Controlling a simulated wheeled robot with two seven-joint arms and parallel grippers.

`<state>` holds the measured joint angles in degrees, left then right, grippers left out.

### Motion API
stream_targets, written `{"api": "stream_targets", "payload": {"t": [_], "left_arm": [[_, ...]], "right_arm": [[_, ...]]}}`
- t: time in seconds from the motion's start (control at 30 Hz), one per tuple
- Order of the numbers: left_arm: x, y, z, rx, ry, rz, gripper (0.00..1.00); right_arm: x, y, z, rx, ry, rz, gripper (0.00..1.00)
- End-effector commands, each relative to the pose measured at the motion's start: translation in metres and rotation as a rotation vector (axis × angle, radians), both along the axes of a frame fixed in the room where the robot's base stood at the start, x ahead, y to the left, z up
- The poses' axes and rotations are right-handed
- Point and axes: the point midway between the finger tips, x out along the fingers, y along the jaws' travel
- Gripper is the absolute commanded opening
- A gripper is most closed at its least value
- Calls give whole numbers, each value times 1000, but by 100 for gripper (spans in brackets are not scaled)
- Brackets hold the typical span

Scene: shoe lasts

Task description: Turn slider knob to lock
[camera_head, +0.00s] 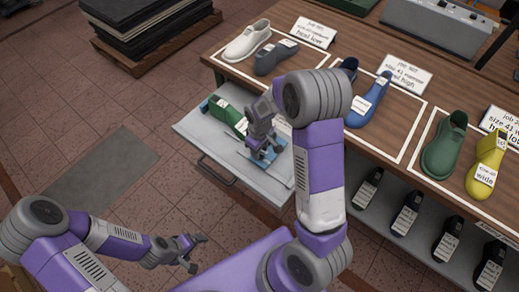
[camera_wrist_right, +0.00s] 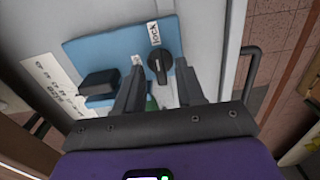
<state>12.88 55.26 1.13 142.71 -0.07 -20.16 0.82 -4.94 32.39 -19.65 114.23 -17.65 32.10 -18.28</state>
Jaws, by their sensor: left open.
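In the right wrist view a black knob (camera_wrist_right: 159,66) with a pale pointer line sits on a blue plate (camera_wrist_right: 95,48), below a white label reading "lock" (camera_wrist_right: 153,33). A black block (camera_wrist_right: 98,84) stands on the plate to the left. My right gripper (camera_wrist_right: 160,72) is open, with its fingertips on either side of the knob and visible gaps between; contact depth is unclear. In the head view my right gripper (camera_head: 262,148) points down over the pulled-out grey drawer (camera_head: 195,125) and hides most of the plate. My left gripper (camera_head: 196,252) is open and empty, low over the floor.
A green shoe last (camera_head: 227,114) lies in the drawer beside the right gripper. Labelled lasts, such as a white one (camera_head: 248,41) and a blue one (camera_head: 368,103), stand on the wooden table (camera_head: 300,62). A drawer handle (camera_wrist_right: 251,70) is at right.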

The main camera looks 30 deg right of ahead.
Motion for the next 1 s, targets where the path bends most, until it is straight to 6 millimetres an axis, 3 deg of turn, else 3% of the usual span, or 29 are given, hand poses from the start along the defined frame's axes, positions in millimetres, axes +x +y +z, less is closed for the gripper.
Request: {"api": "stream_targets", "payload": {"t": [0.4, 1.0], "left_arm": [[0, 0, 17, 0, 0, 0, 87], [0, 0, 18, 0, 0, 0, 87]], "right_arm": [[1, 0, 65, 1, -4, -1, 38], [0, 0, 72, 0, -1, -1, 38]]}}
